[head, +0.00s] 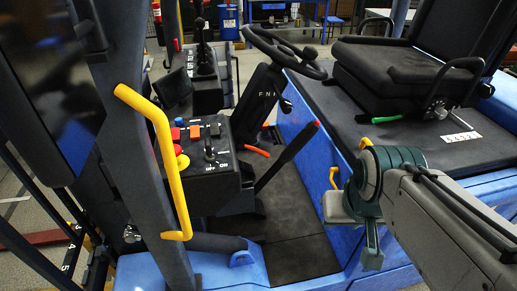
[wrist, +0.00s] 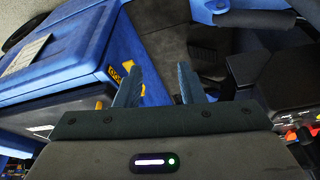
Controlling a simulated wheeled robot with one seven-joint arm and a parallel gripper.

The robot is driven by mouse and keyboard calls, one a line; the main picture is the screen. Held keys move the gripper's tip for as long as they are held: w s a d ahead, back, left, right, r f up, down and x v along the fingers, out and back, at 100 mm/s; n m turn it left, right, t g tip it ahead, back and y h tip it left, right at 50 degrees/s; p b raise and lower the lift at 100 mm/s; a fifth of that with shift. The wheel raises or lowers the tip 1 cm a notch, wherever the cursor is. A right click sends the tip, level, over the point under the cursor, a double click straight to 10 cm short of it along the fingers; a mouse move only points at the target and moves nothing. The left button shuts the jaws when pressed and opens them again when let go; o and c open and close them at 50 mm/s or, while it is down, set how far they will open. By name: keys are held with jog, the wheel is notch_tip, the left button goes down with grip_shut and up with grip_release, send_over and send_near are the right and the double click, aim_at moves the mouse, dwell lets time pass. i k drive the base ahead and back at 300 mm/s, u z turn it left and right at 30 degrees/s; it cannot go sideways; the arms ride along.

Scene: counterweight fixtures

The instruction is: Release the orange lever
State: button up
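The orange lever (head: 257,151) is a short orange-red handle low beside the steering column in the head view, above the dark floor. I cannot make it out clearly in the wrist view. My gripper (head: 358,234) hangs to the right of it, over the blue side panel of the vehicle, apart from the lever. In the wrist view my gripper (wrist: 160,85) has its two teal fingers spread, with nothing between them.
A long black lever with a red tip (head: 289,155) slants up between my gripper and the control box (head: 209,160). A yellow grab bar (head: 167,160) stands at left. The seat (head: 400,65) is behind my arm. The dark footwell floor (head: 290,215) is clear.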

aim_at(241, 144)
jog(key=u, duration=0.8)
jog(key=k, duration=0.7)
jog(key=z, duration=0.35)
